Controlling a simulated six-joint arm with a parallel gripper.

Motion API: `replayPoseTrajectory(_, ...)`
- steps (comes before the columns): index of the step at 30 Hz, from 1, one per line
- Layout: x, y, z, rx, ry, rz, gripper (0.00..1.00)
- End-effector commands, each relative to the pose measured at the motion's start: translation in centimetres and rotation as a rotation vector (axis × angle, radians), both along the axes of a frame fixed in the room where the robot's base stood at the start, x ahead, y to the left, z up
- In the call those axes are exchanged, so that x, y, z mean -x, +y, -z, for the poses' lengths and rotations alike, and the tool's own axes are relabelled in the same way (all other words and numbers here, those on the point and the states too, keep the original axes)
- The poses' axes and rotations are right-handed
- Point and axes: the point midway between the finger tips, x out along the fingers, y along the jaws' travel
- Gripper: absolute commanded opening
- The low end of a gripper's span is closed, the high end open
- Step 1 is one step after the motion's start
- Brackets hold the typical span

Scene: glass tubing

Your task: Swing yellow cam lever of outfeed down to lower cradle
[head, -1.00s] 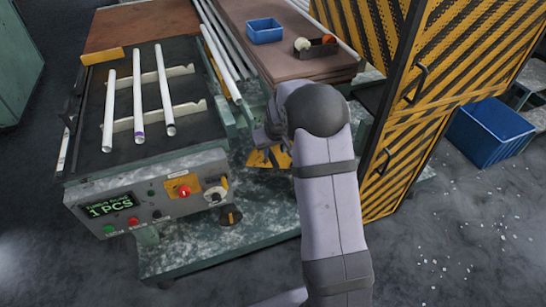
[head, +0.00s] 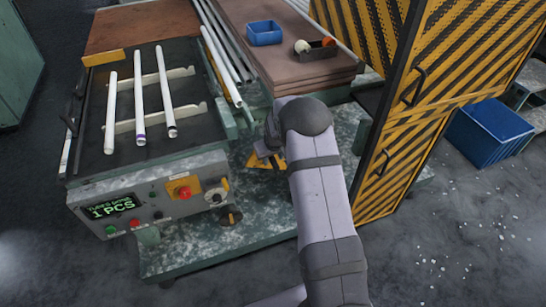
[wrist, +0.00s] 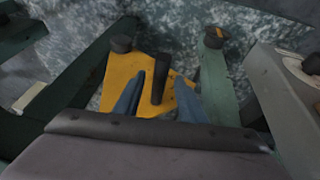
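The yellow cam lever (wrist: 142,70) is a flat yellow plate with a dark handle (wrist: 159,80) sticking up from it. In the head view the yellow lever (head: 262,163) shows low at the outfeed, partly behind my arm. My gripper (wrist: 158,92) is open in the wrist view. Its two blue-grey fingers stand either side of the dark handle, with visible gaps, and I see no grip on it. In the head view the fingers are mostly hidden. I cannot make out which cradle is the lower one.
Green bars with round dark knobs (wrist: 121,43) flank the lever. Several white tubes (head: 139,100) lie on the rack at the left, above a control panel (head: 155,195). A striped yellow-black guard door (head: 425,70) stands close to the right of my arm.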

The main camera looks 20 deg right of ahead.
Motion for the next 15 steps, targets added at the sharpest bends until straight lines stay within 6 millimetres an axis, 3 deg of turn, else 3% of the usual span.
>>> replayPoseTrajectory(12,-0.19,-0.06,0.53,0.0,0.0,0.0,0.37)
replayPoseTrajectory(15,-0.19,-0.05,0.53,0.0,0.0,0.0,0.16)
